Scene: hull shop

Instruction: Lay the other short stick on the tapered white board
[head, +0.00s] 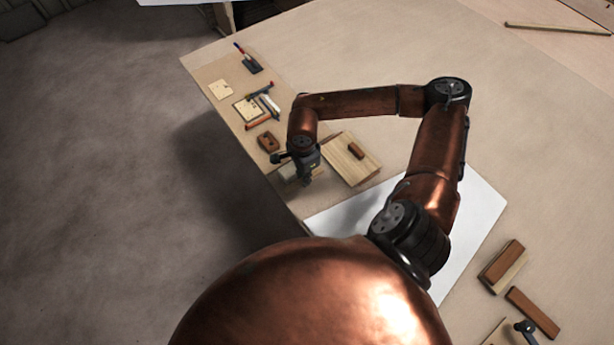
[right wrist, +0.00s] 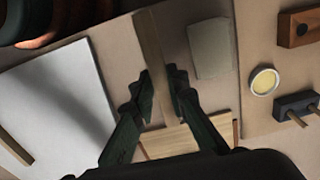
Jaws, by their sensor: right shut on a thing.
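The tapered white board (head: 465,215) lies on the table, partly hidden in the head view by my right arm and my copper body. It also shows at the left of the right wrist view (right wrist: 45,95). My right gripper (head: 308,178) is to the left of it, by the table's edge. In the right wrist view the gripper (right wrist: 165,95) is shut on a short wooden stick (right wrist: 150,45) between its fingers. Another thin brown stick (right wrist: 15,148) shows at the white board's lower-left side; I cannot tell whether it rests on it. My left gripper is not clearly seen.
A wooden board (head: 340,165) with a brown block (head: 356,151) lies beside my right gripper. A grey block (right wrist: 210,48) and a round yellow tin (right wrist: 264,81) are near. Brown blocks (head: 533,312) lie at lower right. The table's upper middle is clear.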

